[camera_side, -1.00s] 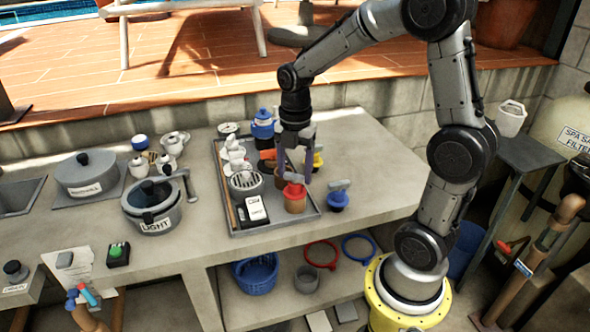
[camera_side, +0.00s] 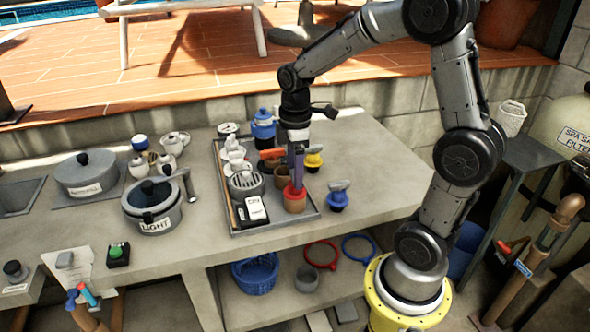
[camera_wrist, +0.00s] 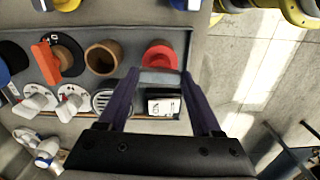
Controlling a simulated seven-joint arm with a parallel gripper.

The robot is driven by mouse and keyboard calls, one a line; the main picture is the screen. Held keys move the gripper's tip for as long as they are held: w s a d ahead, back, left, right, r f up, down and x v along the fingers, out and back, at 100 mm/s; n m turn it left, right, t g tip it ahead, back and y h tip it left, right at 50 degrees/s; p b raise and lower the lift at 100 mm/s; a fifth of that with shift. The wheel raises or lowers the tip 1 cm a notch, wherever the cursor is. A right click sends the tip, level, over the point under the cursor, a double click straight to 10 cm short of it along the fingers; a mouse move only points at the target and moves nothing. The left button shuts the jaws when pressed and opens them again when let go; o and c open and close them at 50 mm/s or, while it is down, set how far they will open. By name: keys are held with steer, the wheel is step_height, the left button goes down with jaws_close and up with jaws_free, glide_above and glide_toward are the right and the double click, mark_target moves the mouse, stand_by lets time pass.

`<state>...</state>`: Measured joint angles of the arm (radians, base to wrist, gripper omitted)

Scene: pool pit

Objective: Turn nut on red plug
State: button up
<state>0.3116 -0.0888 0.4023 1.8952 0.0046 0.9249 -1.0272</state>
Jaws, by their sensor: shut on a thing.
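The red plug (camera_side: 294,197) sits in a brown cup at the front right of the grey tray (camera_side: 262,225). It also shows in the wrist view (camera_wrist: 160,54), just beyond my fingertips. Its grey nut (camera_wrist: 160,77) is a bar lying across between the two fingers in the wrist view. The fingers also show in the wrist view (camera_wrist: 159,80).
A blue plug (camera_side: 338,200) and a yellow plug (camera_side: 313,159) stand to the right. An empty brown cup (camera_wrist: 103,57) and an orange-handled plug (camera_wrist: 46,63) are close by. A black-and-white box (camera_side: 252,211) and a round grey strainer (camera_side: 246,185) lie left of the red plug.

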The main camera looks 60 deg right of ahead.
steer(key=m, duration=0.4)
steer(key=shift+m, duration=0.3)
steer(key=m, duration=0.4)
steer(key=shift+m, duration=0.3)
steer(key=m, duration=0.3)
steer(key=shift+m, duration=0.3)
steer(key=m, duration=0.4)
steer(key=shift+m, duration=0.3)
steer(key=m, duration=0.4)
steer(key=shift+m, duration=0.3)
steer(key=m, duration=0.3)
steer(key=shift+m, duration=0.3)
steer(key=m, duration=0.4)
steer(key=shift+m, duration=2.4)
